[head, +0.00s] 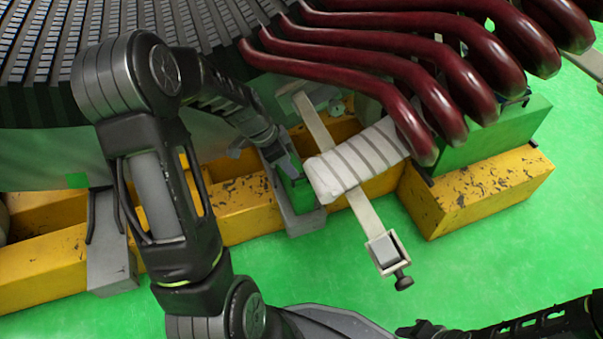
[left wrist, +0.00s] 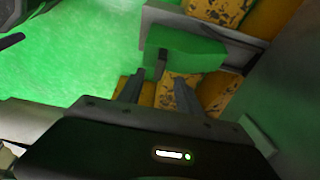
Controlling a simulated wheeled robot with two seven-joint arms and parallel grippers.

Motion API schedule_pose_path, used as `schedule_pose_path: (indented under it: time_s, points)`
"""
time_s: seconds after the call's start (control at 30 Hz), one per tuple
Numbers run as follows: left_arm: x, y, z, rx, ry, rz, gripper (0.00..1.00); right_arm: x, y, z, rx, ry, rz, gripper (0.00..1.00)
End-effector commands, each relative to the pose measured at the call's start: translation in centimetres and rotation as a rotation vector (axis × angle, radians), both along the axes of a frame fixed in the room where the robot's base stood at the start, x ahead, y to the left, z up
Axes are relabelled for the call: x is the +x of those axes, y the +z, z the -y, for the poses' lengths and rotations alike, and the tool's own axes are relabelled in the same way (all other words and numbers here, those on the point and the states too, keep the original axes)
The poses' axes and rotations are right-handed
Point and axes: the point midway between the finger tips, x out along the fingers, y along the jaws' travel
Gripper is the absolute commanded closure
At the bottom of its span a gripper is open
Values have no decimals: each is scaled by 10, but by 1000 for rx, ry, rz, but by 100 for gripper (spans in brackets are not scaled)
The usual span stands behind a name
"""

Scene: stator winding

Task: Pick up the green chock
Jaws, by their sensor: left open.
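The green chock (head: 298,192) sits on a grey bracket (head: 303,221) beside the yellow beam, partly hidden by my left gripper (head: 284,160) in the head view. In the left wrist view the chock (left wrist: 190,47) is a green block with a dark upright piece at its near face. My left gripper (left wrist: 160,82) is open, its two dark fingers apart and pointing at the chock, with nothing clearly held between them. Part of my right arm shows at the bottom right of the head view, with what looks like its gripper (head: 422,329) at the edge; its jaws are unclear.
A white-wrapped bundle with a strap and clamp (head: 386,252) is close right of the chock. Dark red coils (head: 440,70) hang above it. The black slotted stator (head: 50,60) fills the upper left. Yellow beams (head: 490,185) lie on the green floor, which is open in front.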

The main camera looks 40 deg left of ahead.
Motion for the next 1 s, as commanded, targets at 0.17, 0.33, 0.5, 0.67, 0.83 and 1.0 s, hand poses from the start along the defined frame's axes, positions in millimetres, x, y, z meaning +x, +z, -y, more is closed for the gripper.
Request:
schedule_pose_path:
  time_s: [0.17, 0.33, 0.5, 0.67, 0.83, 1.0]
  points:
    - [0, 0, 0, 0, 1, 0, 58, -1, 0, 0, 0, 0, -1, 64]
    - [3, -11, 3, -1, -1, -2, 58, 0, -6, 0, 0, 0, 1, 64]
    - [8, -25, 6, 0, 0, -1, 58, 1, -11, 0, -1, -2, 3, 64]
    - [9, -24, 6, 0, 0, 0, 58, 1, -10, 0, -1, -3, 4, 64]
    - [9, -27, 6, 0, 0, 0, 58, 1, -12, 0, -1, -3, 4, 64]
    - [16, -47, 10, -1, -1, -2, 58, 3, -26, 0, -2, -4, 9, 64]
